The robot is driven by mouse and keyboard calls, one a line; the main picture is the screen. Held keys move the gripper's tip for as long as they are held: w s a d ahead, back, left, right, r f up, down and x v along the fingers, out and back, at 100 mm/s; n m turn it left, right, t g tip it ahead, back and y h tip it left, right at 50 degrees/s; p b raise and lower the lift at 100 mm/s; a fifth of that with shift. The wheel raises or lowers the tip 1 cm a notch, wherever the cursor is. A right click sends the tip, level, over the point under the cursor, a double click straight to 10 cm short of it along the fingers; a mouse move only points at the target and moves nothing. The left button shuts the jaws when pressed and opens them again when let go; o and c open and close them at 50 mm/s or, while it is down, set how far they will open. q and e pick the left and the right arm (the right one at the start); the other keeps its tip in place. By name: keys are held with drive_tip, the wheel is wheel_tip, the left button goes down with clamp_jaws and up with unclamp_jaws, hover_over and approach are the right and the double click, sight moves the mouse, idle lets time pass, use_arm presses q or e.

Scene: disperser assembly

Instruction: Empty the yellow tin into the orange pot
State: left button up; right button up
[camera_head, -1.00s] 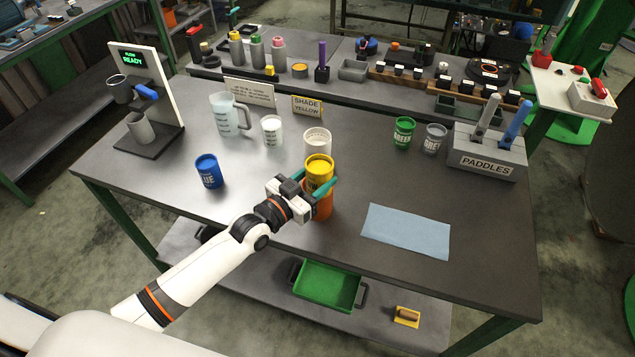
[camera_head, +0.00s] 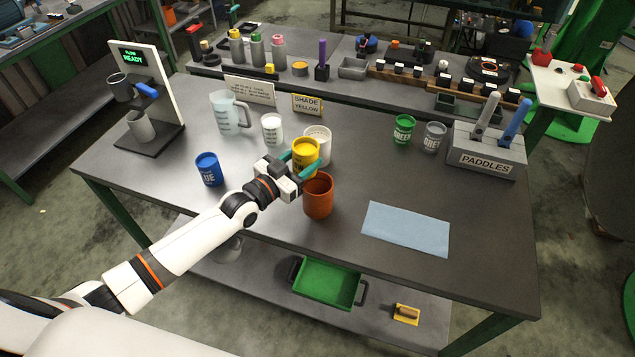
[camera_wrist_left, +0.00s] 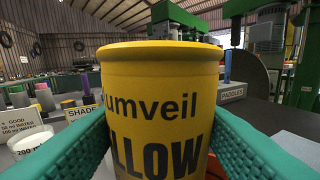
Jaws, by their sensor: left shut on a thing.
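The yellow tin (camera_head: 305,157) is held between the teal fingers of my left gripper (camera_head: 301,170), which is shut on it. In the left wrist view the tin (camera_wrist_left: 158,95) fills the middle, upright, with black lettering facing the camera. The orange pot (camera_head: 318,199) stands upright on the table, just in front and to the right of the tin in the head view. Its open top shows; what is inside cannot be made out. The tin's inside looks yellow. My right gripper does not show.
A white pot (camera_head: 318,140) stands close behind the tin. A white cup (camera_head: 272,129), a clear jug (camera_head: 228,113) and a blue tin (camera_head: 209,169) are to the left. A blue cloth (camera_head: 405,231) lies right of the pot, with bare table between. A paddle holder (camera_head: 487,158) stands far right.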

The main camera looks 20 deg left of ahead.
use_arm(q)
drive_tip(key=shift+w+a+f+m, duration=0.1)
drive_tip(key=shift+a+f+m, duration=0.15)
drive_tip(key=shift+m, duration=0.45)
drive_tip(key=shift+r, duration=0.2)
drive_tip(key=shift+r+m+p, duration=0.1)
drive_tip(key=shift+m+p, duration=0.2)
drive_tip(key=shift+m, duration=0.4)
drive_tip(key=shift+a+r+m+p, duration=0.1)
drive_tip(key=shift+r+m+p, duration=0.4)
drive_tip(key=shift+m, duration=0.5)
drive_tip(key=shift+f+m+g+y+b, duration=0.15)
drive_tip(key=shift+f+m+y+b, duration=0.35)
drive_tip(key=shift+m, duration=0.55)
drive_tip(key=shift+f+m+g+y+b, duration=0.1)
drive_tip(key=shift+f+m+g+b, duration=0.1)
drive_tip(key=shift+f+m, duration=0.7)
idle(3.4)
